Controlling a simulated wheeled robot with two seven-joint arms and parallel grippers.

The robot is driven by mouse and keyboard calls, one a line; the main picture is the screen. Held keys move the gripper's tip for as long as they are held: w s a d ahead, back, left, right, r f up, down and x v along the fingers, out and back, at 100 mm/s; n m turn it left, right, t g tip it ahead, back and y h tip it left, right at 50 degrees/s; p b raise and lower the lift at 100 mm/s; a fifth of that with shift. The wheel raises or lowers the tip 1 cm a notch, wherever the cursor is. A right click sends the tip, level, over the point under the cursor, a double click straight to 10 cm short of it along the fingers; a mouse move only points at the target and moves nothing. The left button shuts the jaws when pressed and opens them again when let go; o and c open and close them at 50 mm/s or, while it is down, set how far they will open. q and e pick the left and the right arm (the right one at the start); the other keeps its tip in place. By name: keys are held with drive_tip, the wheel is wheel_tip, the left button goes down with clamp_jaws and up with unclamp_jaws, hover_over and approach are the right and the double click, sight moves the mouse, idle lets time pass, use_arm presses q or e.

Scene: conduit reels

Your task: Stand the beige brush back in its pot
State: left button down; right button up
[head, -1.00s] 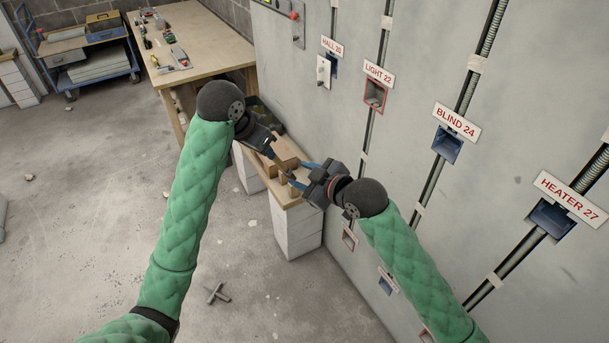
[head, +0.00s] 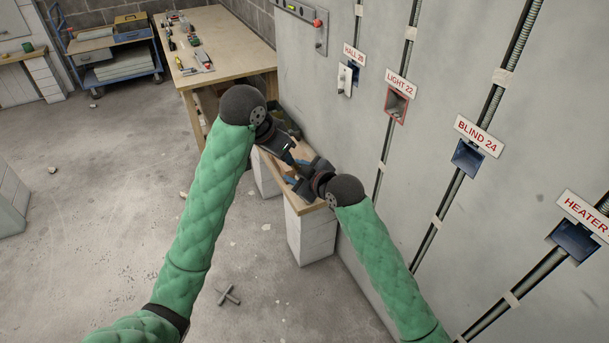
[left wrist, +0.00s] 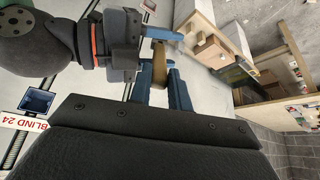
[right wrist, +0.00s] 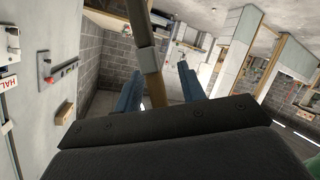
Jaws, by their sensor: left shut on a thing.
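My left gripper (head: 292,160) is shut on a slim tan-brown piece (left wrist: 158,62), which looks like the beige brush. In the right wrist view the brush (right wrist: 136,14) stands nearly upright with a grey band around it. My right gripper (head: 296,182) faces the left one close by, above a wooden shelf. Its blue fingers (right wrist: 158,85) are apart, with the brush handle between them; whether they touch it I cannot tell. The brush's ends are hidden in the head view. I cannot pick out the pot for sure.
A low wooden shelf (head: 305,207) on white supports stands under my grippers, against the grey wall panel (head: 520,120) with labelled sockets. A wooden workbench (head: 240,50) with tools is behind. A blue cart (head: 100,45) and a small bench with a green object (head: 32,48) stand at left.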

drive_tip(key=shift+w+a+f, duration=0.2)
drive_tip(key=shift+w+a, duration=0.1)
drive_tip(key=shift+w, duration=0.1)
clamp_jaws()
use_arm(q)
drive_tip(key=c, duration=1.2)
unclamp_jaws()
drive_tip(key=shift+c, duration=0.2)
drive_tip(key=shift+r, duration=0.1)
